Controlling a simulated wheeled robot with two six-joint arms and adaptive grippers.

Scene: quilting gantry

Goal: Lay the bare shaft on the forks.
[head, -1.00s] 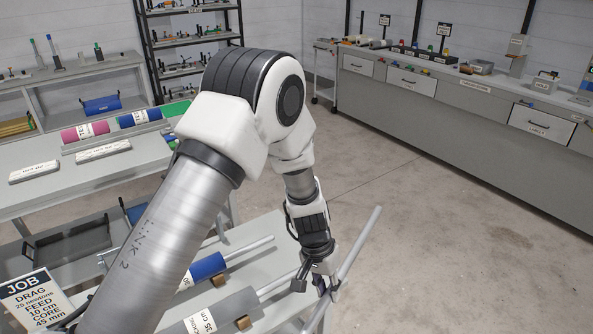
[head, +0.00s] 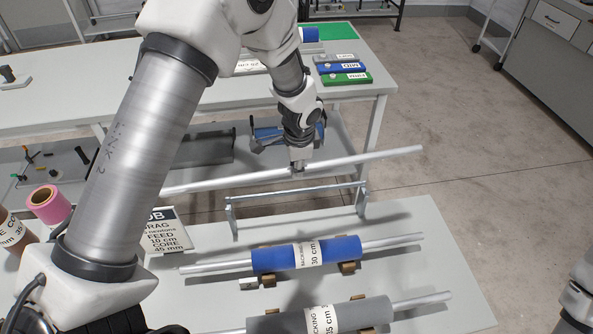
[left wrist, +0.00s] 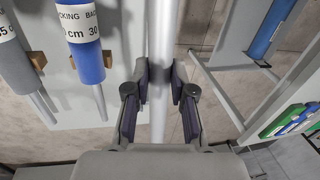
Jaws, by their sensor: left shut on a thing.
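The bare shaft (head: 380,157) is a long silver rod, held in the air nearly level in the head view, its right end slightly higher. My left gripper (head: 299,170) is shut on it near its middle. The left wrist view shows the shaft (left wrist: 161,40) running between the two fingers (left wrist: 160,85). The forks are two grey uprights, left (head: 232,218) and right (head: 362,200), on the far edge of the near table, with a thin bar between them. The shaft appears just above and beyond them in the head view; the exact gap is unclear. My right gripper is not in view.
A blue roll (head: 275,259) and a grey roll (head: 370,312) lie on brown cradles on the near table (head: 450,262). A job sign (head: 165,232) and pink roll (head: 48,204) are at left. A farther table (head: 225,103) stands behind the arm.

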